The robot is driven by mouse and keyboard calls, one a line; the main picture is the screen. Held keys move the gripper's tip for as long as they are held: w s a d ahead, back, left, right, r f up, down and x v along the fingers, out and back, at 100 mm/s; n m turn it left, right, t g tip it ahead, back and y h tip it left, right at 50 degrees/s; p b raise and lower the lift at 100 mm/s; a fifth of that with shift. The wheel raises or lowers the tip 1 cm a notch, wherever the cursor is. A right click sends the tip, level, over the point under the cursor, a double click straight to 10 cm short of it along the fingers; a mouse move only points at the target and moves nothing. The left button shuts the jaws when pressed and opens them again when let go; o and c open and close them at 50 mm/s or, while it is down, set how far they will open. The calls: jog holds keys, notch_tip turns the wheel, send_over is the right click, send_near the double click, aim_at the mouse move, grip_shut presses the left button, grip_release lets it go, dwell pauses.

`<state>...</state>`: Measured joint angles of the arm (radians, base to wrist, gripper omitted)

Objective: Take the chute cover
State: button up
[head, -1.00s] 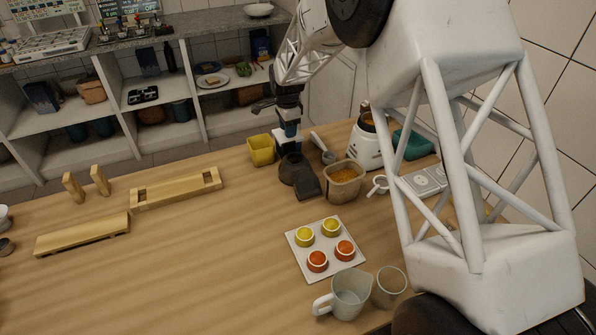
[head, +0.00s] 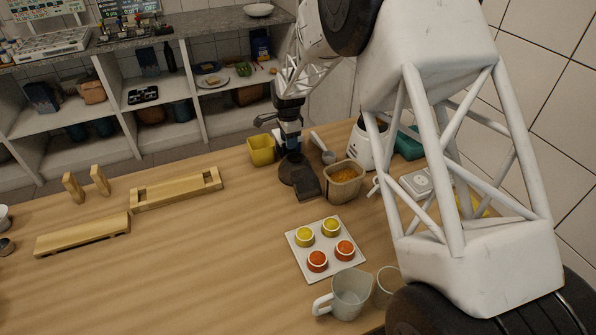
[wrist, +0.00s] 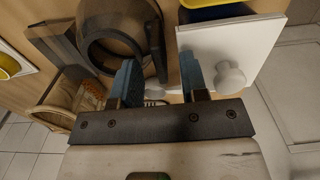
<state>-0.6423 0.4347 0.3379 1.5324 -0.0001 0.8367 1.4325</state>
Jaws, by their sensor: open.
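A flat white panel with a round white knob, which looks like the chute cover (wrist: 245,42), shows at the upper right in the wrist view. In the head view my gripper and wrist mostly hide it. My gripper (wrist: 163,82) is open, with two blue fingers pointing at the scene. The right finger overlaps the panel's left edge, and the knob is just right of that finger, outside the gap. In the head view my gripper (head: 291,148) is above a dark rounded device with a ramp (head: 307,188). Contact cannot be told.
A yellow tub (head: 261,150) is left of my gripper. A bin of orange grains (head: 343,182), a scoop (head: 328,156) and a white appliance (head: 362,148) are to the right. A tray of yellow and red cups (head: 305,266) lies in front.

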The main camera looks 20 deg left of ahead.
jog(key=shift+c, duration=0.3)
grip_shut()
jog(key=shift+r, duration=0.1)
notch_tip(320, 180, up, 18)
dwell(0.8)
jog(key=shift+w+d, duration=0.1)
dwell(0.4)
